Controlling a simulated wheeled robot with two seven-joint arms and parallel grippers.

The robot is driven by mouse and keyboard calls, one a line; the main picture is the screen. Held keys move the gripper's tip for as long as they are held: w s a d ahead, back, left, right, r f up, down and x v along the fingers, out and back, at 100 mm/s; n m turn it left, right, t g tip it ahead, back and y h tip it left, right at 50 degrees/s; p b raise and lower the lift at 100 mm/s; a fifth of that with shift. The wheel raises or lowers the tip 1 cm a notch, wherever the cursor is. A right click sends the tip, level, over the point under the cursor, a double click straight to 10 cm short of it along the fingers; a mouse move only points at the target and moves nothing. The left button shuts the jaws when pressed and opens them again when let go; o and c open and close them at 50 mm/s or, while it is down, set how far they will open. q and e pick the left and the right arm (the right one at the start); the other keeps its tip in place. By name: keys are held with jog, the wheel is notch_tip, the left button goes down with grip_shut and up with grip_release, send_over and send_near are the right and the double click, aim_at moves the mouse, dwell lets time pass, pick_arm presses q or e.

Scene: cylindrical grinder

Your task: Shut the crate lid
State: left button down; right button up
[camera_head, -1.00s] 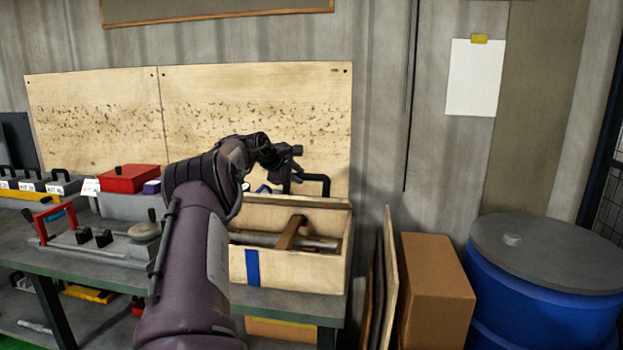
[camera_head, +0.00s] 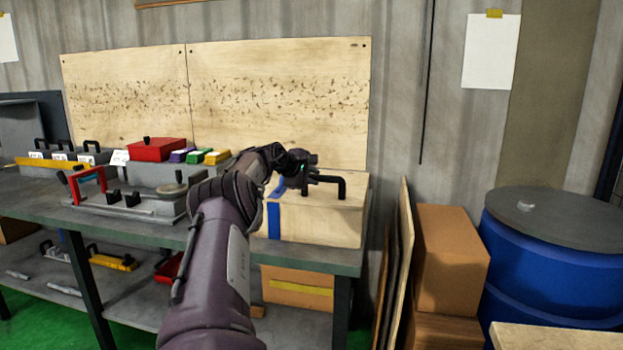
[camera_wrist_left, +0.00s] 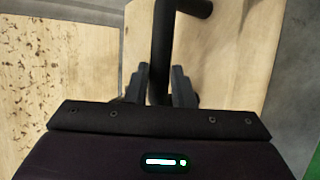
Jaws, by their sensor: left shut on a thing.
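The wooden crate (camera_head: 318,222) stands on the right end of the workbench, with a blue strip on its front. Its lid (camera_head: 350,185) lies down over the top, and the inside is hidden. A black bar handle (camera_head: 341,184) rises from the lid. My left gripper (camera_head: 314,178) is at the handle, shut on it. In the left wrist view the two fingers (camera_wrist_left: 160,88) stand on both sides of the dark handle bar (camera_wrist_left: 160,50), over the pale lid (camera_wrist_left: 225,50). My arm hides the crate's left part. My right gripper is not in view.
A red box (camera_head: 157,150), small coloured blocks (camera_head: 205,157) and a grey fixture (camera_head: 130,200) are on the bench (camera_head: 120,230) left of the crate. A blue barrel (camera_head: 550,260) and cardboard box (camera_head: 452,250) stand right. A wooden board backs the bench.

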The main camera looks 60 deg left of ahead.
pick_arm(q)
jog(key=shift+s+d+f, duration=0.1)
jog(key=shift+s+f, duration=0.05)
jog(key=shift+f, duration=0.4)
jog(key=shift+s+f, duration=0.15)
jog(key=shift+f, duration=0.4)
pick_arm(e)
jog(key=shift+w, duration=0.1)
pick_arm(q)
jog(key=c, duration=1.3)
grip_release()
jog(key=shift+d+r, duration=0.1)
jog(key=shift+d, duration=0.05)
jog(key=shift+o, duration=0.2)
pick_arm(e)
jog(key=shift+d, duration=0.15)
pick_arm(q)
jog(key=shift+w+r, duration=0.15)
jog(key=shift+r, duration=0.05)
jog(key=shift+d, duration=0.1)
